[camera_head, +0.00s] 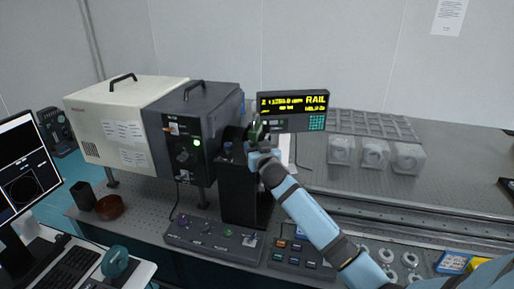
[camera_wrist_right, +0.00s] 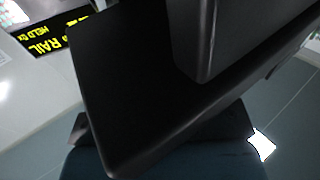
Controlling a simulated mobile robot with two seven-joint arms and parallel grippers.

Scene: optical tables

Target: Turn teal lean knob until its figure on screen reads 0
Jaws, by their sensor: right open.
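My right gripper (camera_head: 262,152) is at the top of a black upright mount (camera_head: 238,190), beside the dark instrument housing. A small dark green round part (camera_head: 256,131) shows just above the gripper; it may be the teal lean knob, but I cannot tell for sure. The gripper is open; whether it touches the part cannot be told. The display screen (camera_head: 293,104) behind has yellow text with "RAIL"; its figures are too blurred to read. It also shows in the right wrist view (camera_wrist_right: 45,42), where large dark shapes hide most else. My left gripper is out of view.
A cream and dark grey instrument box (camera_head: 110,128) stands left of the mount. A grey control box with knobs (camera_head: 213,239) lies in front. Clear blocks (camera_head: 374,154) and a rail (camera_head: 430,222) lie right. A monitor (camera_head: 25,165) and keyboard (camera_head: 65,268) are at left.

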